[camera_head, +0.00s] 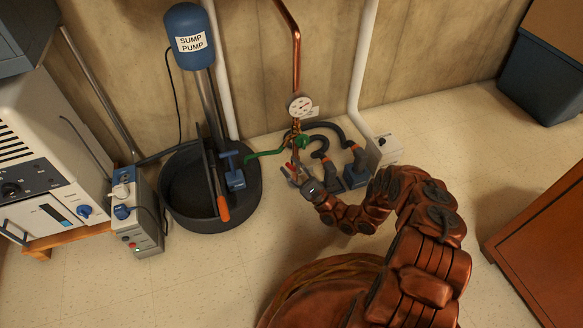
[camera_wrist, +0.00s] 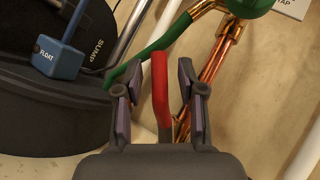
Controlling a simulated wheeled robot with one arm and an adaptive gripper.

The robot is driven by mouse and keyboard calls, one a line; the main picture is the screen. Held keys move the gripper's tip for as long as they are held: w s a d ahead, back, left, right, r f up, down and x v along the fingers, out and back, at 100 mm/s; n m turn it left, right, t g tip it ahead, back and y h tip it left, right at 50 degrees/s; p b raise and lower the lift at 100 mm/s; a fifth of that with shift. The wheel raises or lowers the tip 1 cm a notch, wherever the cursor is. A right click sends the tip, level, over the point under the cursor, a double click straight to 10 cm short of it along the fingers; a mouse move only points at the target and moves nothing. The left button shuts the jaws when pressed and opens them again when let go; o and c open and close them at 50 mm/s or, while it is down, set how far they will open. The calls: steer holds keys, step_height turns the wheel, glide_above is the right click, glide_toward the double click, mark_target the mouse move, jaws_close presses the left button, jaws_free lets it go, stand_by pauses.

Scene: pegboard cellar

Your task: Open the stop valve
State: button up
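A copper pipe (camera_head: 296,62) comes down the wall past a white dial gauge (camera_head: 301,106). A green lever (camera_head: 262,153) sticks out left from it; in the wrist view the lever (camera_wrist: 158,47) slants down left from a green body (camera_wrist: 248,6). A red lever (camera_wrist: 160,85) lies between the fingers of my gripper (camera_wrist: 160,88), with gaps on both sides. My gripper (camera_head: 291,174) is low beside the pipework in the head view, where the red lever is small. No readable label tells which lever is the stop valve's.
A black sump tub (camera_head: 180,222) with a blue float (camera_wrist: 58,58) stands left of the pipework. Dark hoses (camera_head: 327,130) and a white pipe (camera_head: 360,75) are close on the right. A wooden cabinet (camera_head: 545,245) stands right; floor between is clear.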

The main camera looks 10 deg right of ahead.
steer(key=shift+s+d+f, duration=0.25)
steer(key=shift+s+d, duration=0.05)
steer(key=s+d, duration=0.8)
steer(key=s, duration=0.1)
steer(key=shift+d, duration=0.15)
steer(key=shift+f, duration=0.1)
